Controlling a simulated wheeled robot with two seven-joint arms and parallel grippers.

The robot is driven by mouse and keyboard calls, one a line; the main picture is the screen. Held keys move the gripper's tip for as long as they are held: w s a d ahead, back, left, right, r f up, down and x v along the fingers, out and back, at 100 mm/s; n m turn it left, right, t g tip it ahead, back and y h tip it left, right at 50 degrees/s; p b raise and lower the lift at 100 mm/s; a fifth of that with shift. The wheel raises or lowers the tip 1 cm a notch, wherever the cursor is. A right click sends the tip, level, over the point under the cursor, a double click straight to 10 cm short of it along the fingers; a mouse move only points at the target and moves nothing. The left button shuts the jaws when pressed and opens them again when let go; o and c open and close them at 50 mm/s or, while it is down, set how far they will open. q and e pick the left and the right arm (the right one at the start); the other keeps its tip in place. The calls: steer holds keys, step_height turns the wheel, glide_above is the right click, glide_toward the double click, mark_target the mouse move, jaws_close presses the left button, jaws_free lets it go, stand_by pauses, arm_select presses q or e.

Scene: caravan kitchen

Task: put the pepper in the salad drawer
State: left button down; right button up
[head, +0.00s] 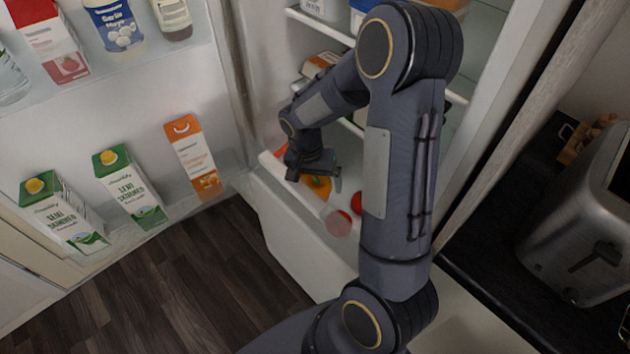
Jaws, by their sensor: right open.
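The yellow-orange pepper (319,187) is low in the open fridge, directly under my right gripper and partly hidden by it. It appears to lie inside the salad drawer (282,180), behind the drawer's front wall. My right gripper (316,174) is open, with its fingers just above or beside the pepper; I cannot tell whether they touch it. Red round items, like tomatoes (357,202), lie to the right in the drawer, partly behind my arm. My left gripper is out of view.
Fridge shelves (318,25) sit above the drawer. A toaster (582,225) stands on the dark counter at right. The floor in front is clear.

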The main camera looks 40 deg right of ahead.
step_height(320, 180, up, 12)
steer(key=w+a+p, duration=0.1)
steer(key=p, duration=0.7)
steer(key=shift+f, duration=0.15)
steer(key=shift+w, duration=0.15)
